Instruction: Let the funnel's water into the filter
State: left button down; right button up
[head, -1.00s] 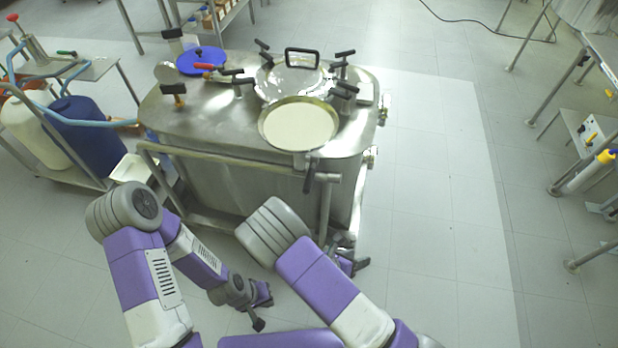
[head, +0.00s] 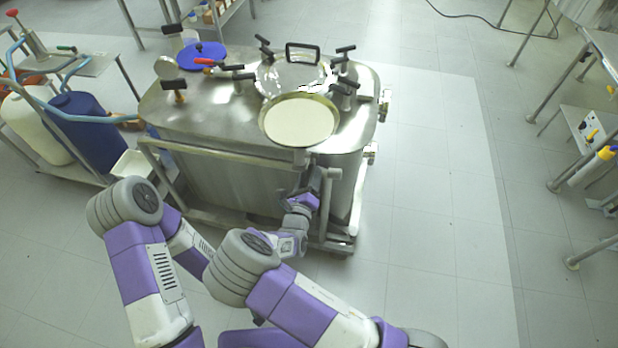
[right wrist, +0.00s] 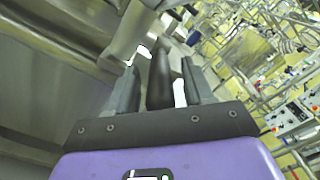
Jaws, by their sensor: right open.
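The funnel (head: 300,118) is a round, wide steel bowl with a pale, smooth surface inside. It sits at the front of the steel filter vessel (head: 225,185), beside a lidded glass port. A short steel outlet (head: 301,156) shows under its front rim. My right gripper (head: 308,188) is low in front of the vessel, under the outlet, its fingertips partly hidden. In the right wrist view the right gripper (right wrist: 160,68) is open. A black lever-like handle (right wrist: 160,80) stands between its fingers, with gaps visible at the sides. My left gripper is hidden behind my right arm.
A steel rail (head: 215,158) runs along the vessel's front, with an upright post (head: 326,205) at its right. A cart with blue and white drums (head: 82,125) stands left. The floor at right is clear up to the racks.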

jog(key=shift+w, duration=0.15)
grip_shut()
jog(key=shift+f, duration=0.1)
dwell(0.3)
